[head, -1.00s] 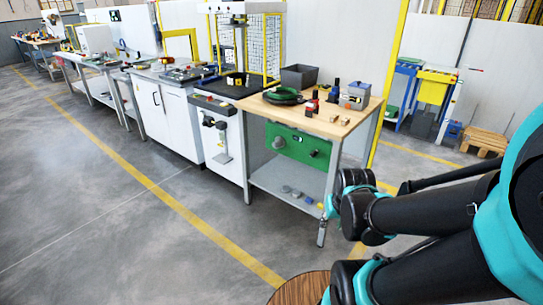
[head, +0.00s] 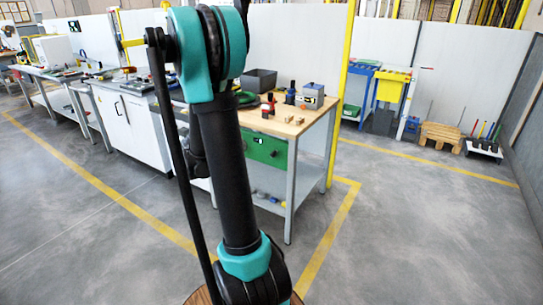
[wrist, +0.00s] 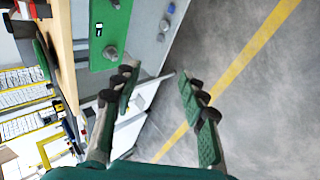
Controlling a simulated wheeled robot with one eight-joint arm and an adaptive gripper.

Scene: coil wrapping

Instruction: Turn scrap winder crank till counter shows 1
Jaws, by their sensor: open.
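A green panel (head: 266,149) is mounted on the front of the wooden-topped bench, partly hidden by my arm in the head view. In the wrist view the panel (wrist: 107,22) is at the upper left, with a small black-and-white display (wrist: 98,29) and a grey knob or crank hub (wrist: 111,52). The number on the display is too small to read. My gripper (wrist: 160,82) is open and empty in the wrist view, with its fingers apart below and right of the panel. In the head view my gripper is hidden behind my arm.
The wooden bench top (head: 312,117) holds a grey bin (head: 260,79) and several small items. Its lower shelf (head: 303,178) carries small objects. Floor to the right is clear.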

